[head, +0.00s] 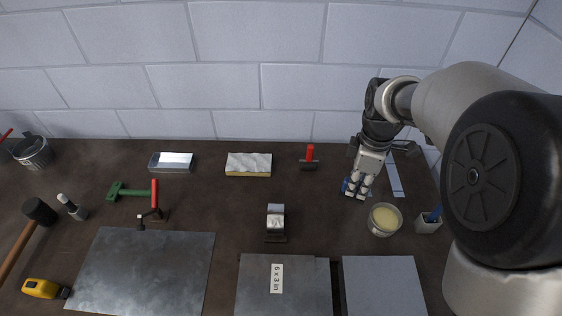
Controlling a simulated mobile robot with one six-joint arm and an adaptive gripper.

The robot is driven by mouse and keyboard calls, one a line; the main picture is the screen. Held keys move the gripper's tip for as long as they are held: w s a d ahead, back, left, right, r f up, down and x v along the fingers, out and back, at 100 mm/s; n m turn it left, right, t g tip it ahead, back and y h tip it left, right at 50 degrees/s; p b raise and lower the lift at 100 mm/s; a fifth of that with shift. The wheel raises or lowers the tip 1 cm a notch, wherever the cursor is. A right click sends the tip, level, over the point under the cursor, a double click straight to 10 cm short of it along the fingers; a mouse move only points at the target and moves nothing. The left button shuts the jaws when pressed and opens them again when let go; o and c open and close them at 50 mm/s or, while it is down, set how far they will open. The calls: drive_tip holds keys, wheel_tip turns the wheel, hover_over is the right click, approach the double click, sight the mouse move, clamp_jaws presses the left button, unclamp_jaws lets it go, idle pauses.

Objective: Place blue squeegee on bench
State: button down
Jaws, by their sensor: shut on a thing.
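My gripper (357,190) points down over the right part of the brown bench (330,215). It is shut on the blue squeegee (346,185), of which only a small blue part shows beside the fingers. The fingers hide the rest of it. The squeegee is at or just above the bench top; I cannot tell whether it touches.
A tub of pale paste (384,219) stands close to the right of my gripper. A grey cup (428,223) with a blue item is further right. A flat grey strip (395,178) lies behind. A red-handled tool (309,157) lies left. Bare bench lies between.

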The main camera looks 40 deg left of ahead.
drive_tip(key=s+a+n, duration=0.2)
drive_tip(key=a+n, duration=0.2)
drive_tip(key=a, duration=0.1)
wheel_tip(320, 180, down, 19)
drive_tip(key=b, duration=0.3)
drive_tip(key=shift+s+f, duration=0.1)
drive_tip(key=shift+f+b, duration=0.2)
drive_tip(key=shift+b, duration=0.2)
drive_tip(key=c, duration=1.5)
unclamp_jaws()
drive_tip(key=shift+r, duration=0.1)
